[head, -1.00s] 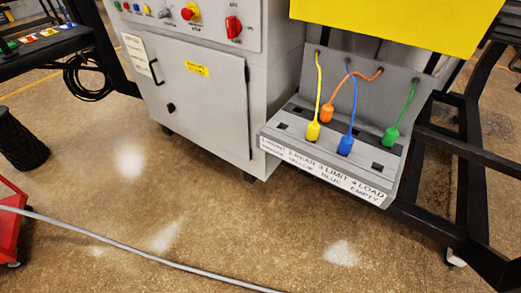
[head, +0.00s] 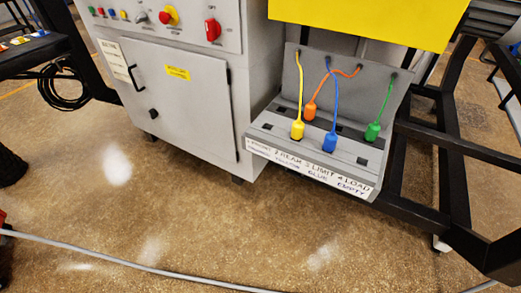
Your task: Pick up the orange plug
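The orange plug (head: 310,111) sits in the back row of the grey socket panel (head: 255,128), on an orange cord that runs up and right to the panel's back plate. The blue cord crosses in front of the orange cord. A yellow plug (head: 297,130) and a blue plug (head: 329,143) sit in the front row, in front of the orange one. A green plug (head: 373,131) sits further right. Neither of my grippers is in view.
A grey cabinet (head: 190,120) with a red switch and a door stands left of the panel. A black frame (head: 435,215) stands on the right. A yellow panel (head: 365,20) overhangs the plugs. A grey cable (head: 120,262) crosses the otherwise open floor in front.

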